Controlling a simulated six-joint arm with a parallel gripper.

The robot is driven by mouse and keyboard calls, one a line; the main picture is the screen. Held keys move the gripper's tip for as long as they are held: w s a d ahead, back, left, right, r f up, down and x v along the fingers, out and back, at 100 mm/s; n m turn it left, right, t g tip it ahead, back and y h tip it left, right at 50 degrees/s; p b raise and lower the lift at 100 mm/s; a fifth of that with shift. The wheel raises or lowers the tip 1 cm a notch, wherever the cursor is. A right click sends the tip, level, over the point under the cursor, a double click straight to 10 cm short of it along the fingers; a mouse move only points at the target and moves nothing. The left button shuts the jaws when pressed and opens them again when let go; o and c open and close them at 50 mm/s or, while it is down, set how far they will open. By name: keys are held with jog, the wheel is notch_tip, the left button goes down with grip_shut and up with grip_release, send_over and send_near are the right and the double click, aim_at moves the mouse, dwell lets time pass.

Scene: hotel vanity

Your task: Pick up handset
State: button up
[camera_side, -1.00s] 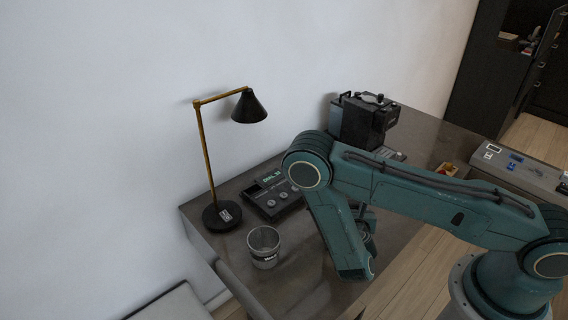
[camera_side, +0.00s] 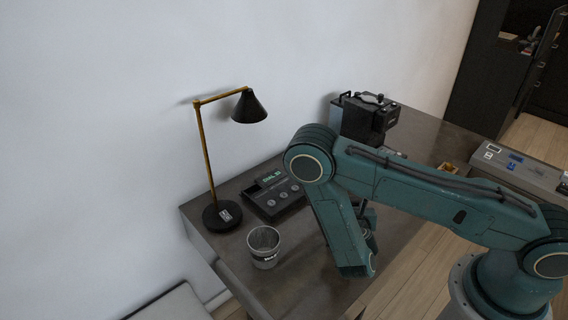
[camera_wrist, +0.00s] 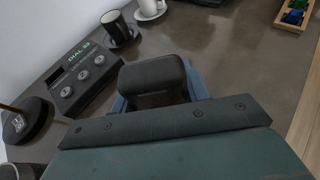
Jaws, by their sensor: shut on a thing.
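The phone base (camera_side: 273,196), dark grey with a "DIAL" label and round knobs, sits on the desk; it also shows at the left of the wrist view (camera_wrist: 84,76). The handset (camera_wrist: 152,76), a dark rounded block, is between the bluish jaws of my gripper (camera_wrist: 160,96) in the wrist view. My gripper is shut on it, to the right of the phone base. In the side view my gripper (camera_side: 367,226) is mostly hidden behind my arm, and the handset cannot be made out there.
A lamp (camera_side: 222,216) and a cup-like container (camera_side: 264,248) stand near the phone base. A dark cup (camera_wrist: 117,28) on a saucer and a white cup (camera_wrist: 150,8) stand farther back. A black machine (camera_side: 361,120) stands at the back, and a small wooden tray (camera_wrist: 306,32) lies right.

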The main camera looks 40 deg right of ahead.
notch_tip(320, 180, up, 19)
dwell(1.1)
jog(key=shift+w+f, duration=0.1)
dwell(0.7)
jog(key=w+a+f+n+t+y, duration=0.1)
jog(key=w+a+f+n+y, duration=0.15)
jog(key=w+f, duration=0.35)
jog(key=w+a+f+n+t+y, duration=0.1)
jog(key=w+a+f+t, duration=0.2)
jog(key=w, duration=0.4)
jog(key=w+a+n+y, duration=0.2)
jog(key=w+y, duration=0.1)
jog(key=w, duration=0.5)
jog(key=w+a+n+y, duration=0.3)
jog(key=w, duration=0.6)
jog(key=shift+w+a+f, duration=0.15)
jog(key=shift+a+f, duration=0.05)
jog(key=shift+f, duration=0.1)
jog(key=shift+f+n, duration=0.25)
jog(key=shift+f, duration=0.15)
